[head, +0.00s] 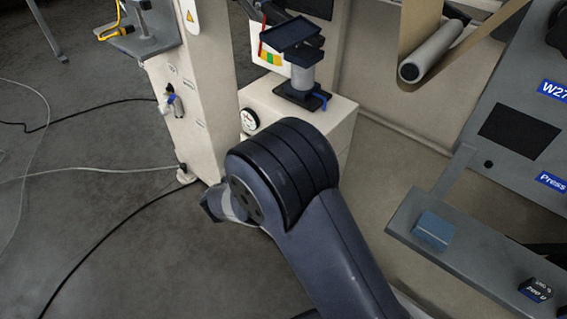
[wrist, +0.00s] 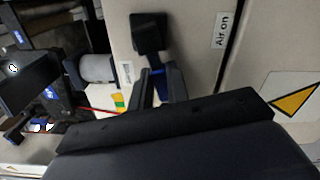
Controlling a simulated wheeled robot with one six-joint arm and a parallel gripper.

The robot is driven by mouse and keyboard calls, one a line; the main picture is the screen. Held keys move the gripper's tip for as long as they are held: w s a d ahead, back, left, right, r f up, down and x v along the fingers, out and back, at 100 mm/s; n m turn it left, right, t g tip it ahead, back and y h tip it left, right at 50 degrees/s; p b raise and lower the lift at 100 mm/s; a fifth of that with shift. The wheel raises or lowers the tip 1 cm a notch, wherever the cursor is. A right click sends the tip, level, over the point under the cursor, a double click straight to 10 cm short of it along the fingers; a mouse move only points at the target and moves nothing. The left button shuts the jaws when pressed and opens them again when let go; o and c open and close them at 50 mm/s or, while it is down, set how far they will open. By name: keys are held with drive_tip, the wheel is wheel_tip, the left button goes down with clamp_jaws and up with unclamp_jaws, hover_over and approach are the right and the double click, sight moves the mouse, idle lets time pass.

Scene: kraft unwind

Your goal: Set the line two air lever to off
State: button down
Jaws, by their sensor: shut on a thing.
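In the wrist view, a blue lever (wrist: 159,84) shows between the two dark fingers of my gripper (wrist: 162,84), which are shut on it. The fingers hide much of the lever, and I cannot tell its exact angle. A black block (wrist: 149,34) stands out from the beige panel just beyond the fingertips. A label reading "Air on" (wrist: 221,30) is to the right of the fingers. A smaller label (wrist: 126,74) to their left is too small to read. In the head view my arm hides my gripper and the held lever.
A beige cabinet (head: 343,110) carries a round gauge (head: 249,120) and a grey cylinder (head: 302,76) under a black tray (head: 291,34). A valve with a blue handle (head: 172,102) is on the column at left. A grey shelf (head: 465,255) with a blue block (head: 433,229) stands at right. Cables cross the floor.

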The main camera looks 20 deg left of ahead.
drive_tip(key=shift+r+m+b, duration=0.25)
drive_tip(key=shift+m+b, duration=0.55)
drive_tip(key=shift+b, duration=0.1)
drive_tip(key=shift+r+m+b, duration=0.2)
drive_tip(key=shift+m+b, duration=0.6)
drive_tip(key=shift+b, duration=0.05)
drive_tip(key=shift+r, duration=0.1)
drive_tip(key=c, duration=1.4)
unclamp_jaws()
drive_tip(key=shift+o, duration=0.2)
drive_tip(key=shift+a, duration=0.1)
drive_tip(key=p+v, duration=0.2)
drive_tip(key=v, duration=0.8)
drive_tip(key=shift+s+a+p, duration=0.15)
drive_tip(key=shift+s+p, duration=0.2)
drive_tip(key=shift+p, duration=0.05)
drive_tip(key=b+x, duration=0.2)
drive_tip(key=x, duration=0.8)
drive_tip(key=shift+w+d, duration=0.2)
drive_tip(key=shift+w, duration=0.15)
